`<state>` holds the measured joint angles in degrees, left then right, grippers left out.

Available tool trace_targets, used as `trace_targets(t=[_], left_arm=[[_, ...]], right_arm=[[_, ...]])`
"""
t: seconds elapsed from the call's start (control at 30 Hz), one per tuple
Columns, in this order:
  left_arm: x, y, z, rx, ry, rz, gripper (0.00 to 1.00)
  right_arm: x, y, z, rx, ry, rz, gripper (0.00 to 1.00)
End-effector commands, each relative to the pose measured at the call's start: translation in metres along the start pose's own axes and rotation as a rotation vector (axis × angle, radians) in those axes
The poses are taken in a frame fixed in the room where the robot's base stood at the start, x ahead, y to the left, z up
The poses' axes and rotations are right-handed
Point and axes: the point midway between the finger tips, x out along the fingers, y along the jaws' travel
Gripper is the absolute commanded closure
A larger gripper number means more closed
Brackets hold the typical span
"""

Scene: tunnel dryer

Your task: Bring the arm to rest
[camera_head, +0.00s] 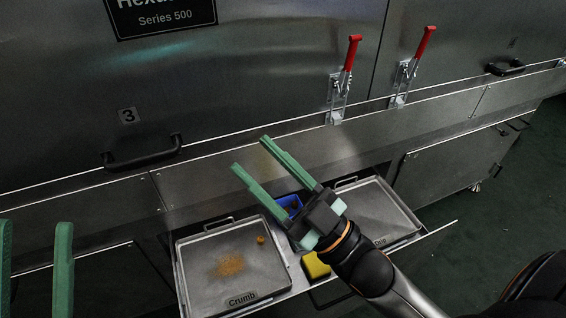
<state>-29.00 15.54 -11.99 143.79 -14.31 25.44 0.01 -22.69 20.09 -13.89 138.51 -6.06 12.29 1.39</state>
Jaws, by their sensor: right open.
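My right gripper (251,154) is open and empty, with its two green fingers wide apart. It hangs above the open drawer (297,280), and its arm comes in from the lower right. The fingers point up and left toward the dryer's steel front (235,165). My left gripper (34,222) shows only as two green fingers at the lower left edge. They stand apart with nothing visible between them; the rest of it is out of the picture.
The drawer holds a crumb tray (200,257) with orange crumbs, a second tray (375,207) partly behind my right arm, a blue container (289,203) and a yellow block (315,266). Two red-handled latches (347,70) (417,58) and a black handle (143,155) stick out from the dryer.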

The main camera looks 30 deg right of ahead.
Motion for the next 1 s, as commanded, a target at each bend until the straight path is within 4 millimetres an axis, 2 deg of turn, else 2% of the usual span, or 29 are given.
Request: trace_targets(t=[0.03,0.1,0.2,0.3,0.77,0.87,1.0], left_arm=[[0.0,0.0,0.0,0.001,0.001,0.002,0.5],[0.0,0.0,0.0,0.001,0.002,0.004,0.5],[0.0,0.001,0.0,0.002,0.003,0.006,0.5],[0.0,0.001,0.0,0.002,0.003,0.008,0.5],[0.001,0.0,0.002,-0.003,-0.011,0.004,0.5],[0.007,-0.004,0.01,-0.019,-0.073,-0.001,0.5],[0.015,-0.011,0.04,-0.068,-0.265,-0.014,0.5]], right_arm=[[-0.005,0.001,-0.022,-0.032,0.066,0.019,0.46],[-0.011,0.0,-0.046,-0.077,0.142,0.032,0.46],[-0.016,-0.001,-0.066,-0.115,0.206,0.041,0.46],[-0.017,-0.001,-0.072,-0.13,0.226,0.042,0.46],[-0.015,0.0,-0.071,-0.124,0.214,0.042,0.46],[-0.008,0.005,-0.065,-0.106,0.153,0.049,0.46],[0.005,0.017,-0.038,-0.05,-0.038,0.068,0.46]])
